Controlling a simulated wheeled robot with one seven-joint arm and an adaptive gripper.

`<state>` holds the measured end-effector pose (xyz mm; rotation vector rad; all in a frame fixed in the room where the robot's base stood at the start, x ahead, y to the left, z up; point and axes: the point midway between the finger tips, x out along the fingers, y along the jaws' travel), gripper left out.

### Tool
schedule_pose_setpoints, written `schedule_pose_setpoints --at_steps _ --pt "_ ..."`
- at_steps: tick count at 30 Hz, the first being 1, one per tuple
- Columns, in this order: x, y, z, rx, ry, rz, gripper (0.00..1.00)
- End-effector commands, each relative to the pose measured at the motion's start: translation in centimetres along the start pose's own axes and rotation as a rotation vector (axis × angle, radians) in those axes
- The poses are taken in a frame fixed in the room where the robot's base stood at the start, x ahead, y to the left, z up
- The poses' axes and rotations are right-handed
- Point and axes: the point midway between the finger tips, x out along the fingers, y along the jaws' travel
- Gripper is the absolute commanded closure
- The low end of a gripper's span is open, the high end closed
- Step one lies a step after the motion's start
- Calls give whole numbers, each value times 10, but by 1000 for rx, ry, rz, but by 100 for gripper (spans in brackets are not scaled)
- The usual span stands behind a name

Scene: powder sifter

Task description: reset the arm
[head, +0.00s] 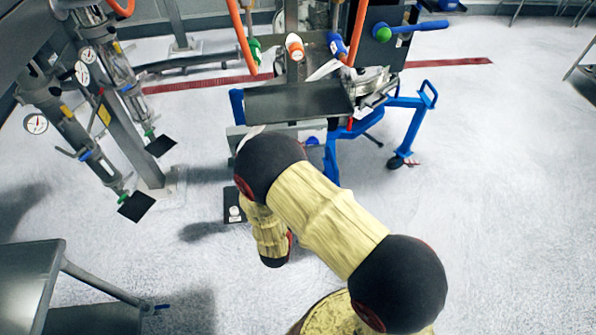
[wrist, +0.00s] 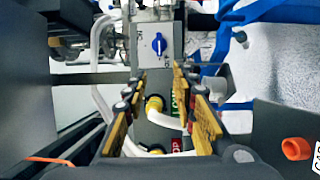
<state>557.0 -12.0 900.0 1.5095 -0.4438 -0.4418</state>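My gripper (wrist: 158,76) shows in the wrist view with its two yellow-padded fingers apart. The gap between them holds nothing that I can see gripped. Behind the gap is a grey control box (wrist: 148,25) with a blue rotary switch (wrist: 158,43). Below the switch are yellow connectors, a white cable (wrist: 165,121) and green and red labels. I cannot tell how far the fingertips are from the box. In the head view my arm (head: 325,220) is bent at the elbow, in front of the sifter machine (head: 295,102). My gripper cannot be made out there.
The machine has a blue wheeled frame (head: 405,135) and hanging orange hoses (head: 241,38). Pipes with gauges (head: 82,150) stand on the left. A grey metal table (head: 28,285) is at lower left. The floor (head: 500,220) on the right is clear.

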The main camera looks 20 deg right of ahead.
Motion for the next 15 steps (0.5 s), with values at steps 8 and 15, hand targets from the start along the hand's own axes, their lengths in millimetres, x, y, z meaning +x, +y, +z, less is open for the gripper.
schedule_pose_setpoints --at_steps 8,15 --pt "0 0 0 0 0 0 73" --pt "0 0 0 28 0 -2 73"
